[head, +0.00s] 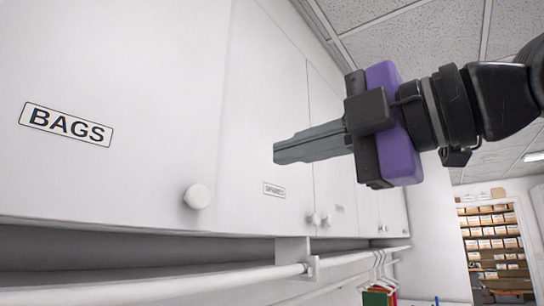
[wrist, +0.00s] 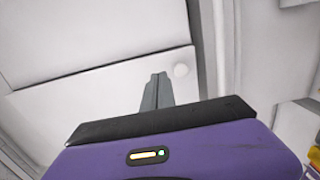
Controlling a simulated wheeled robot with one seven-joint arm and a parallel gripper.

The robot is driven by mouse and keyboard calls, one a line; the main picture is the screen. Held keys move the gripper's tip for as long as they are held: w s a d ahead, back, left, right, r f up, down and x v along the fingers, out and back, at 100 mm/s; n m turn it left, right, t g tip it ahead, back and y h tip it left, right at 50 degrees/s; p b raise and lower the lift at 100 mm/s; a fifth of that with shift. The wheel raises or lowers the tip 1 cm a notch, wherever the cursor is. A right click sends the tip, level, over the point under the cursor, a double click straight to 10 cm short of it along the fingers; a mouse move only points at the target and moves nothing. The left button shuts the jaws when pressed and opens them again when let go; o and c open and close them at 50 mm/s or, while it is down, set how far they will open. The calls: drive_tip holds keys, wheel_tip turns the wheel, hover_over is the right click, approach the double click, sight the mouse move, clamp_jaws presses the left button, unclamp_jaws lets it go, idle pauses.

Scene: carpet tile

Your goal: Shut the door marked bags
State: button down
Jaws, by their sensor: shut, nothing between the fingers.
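The white door marked BAGS (head: 120,180) fills the left of the head view, with a black-framed label (head: 66,124) and a round white knob (head: 197,196) near its lower right corner. Whether it stands slightly ajar is hard to tell. My gripper (head: 276,155) is shut and empty, its grey fingers pointing left, to the right of that door in the picture and above the knob's height. In the wrist view my gripper (wrist: 158,76) points at a pale panel, with a round white knob (wrist: 181,70) just right of the fingertips. I cannot tell which door that knob belongs to.
Another white cabinet door (head: 265,110) with a small label is right of the BAGS door, with more doors and knobs beyond. A white rail (head: 200,283) runs below, with hangers (head: 381,275) at its far end. Shelves with boxes (head: 490,235) show through an opening at far right.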

sight(211, 172)
drive_tip(key=p+x, duration=0.4)
drive_tip(key=x, duration=0.7)
drive_tip(key=shift+w+a+r, duration=0.1)
drive_tip(key=shift+w+a, duration=0.55)
